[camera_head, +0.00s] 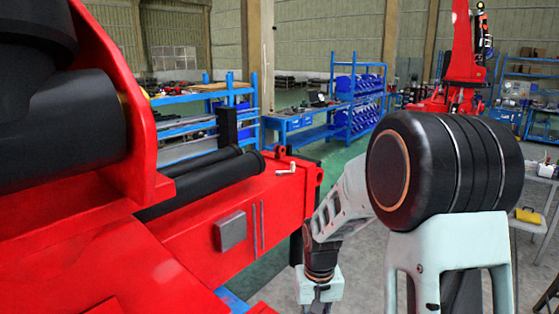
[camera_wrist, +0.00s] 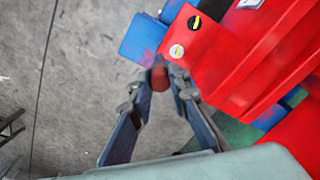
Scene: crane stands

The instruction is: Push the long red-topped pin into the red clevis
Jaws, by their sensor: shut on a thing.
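In the wrist view, my gripper (camera_wrist: 162,74) has its two fingers closed on a small round red top (camera_wrist: 159,80), which looks like the head of the long pin. The pin's shank is hidden beneath or behind this head. The tips are close to the edge of red machinery with round stickers. In the head view, my wrist points down at bottom centre, and the fingertips are cut off or hidden.
The red crane beam (camera_head: 200,222) fills the left, with black cylinders (camera_head: 205,180) above it. A small pale metal piece (camera_head: 287,171) lies on top. Blue shelves (camera_head: 357,95) stand behind. A side table with a yellow item (camera_head: 528,215) is at right.

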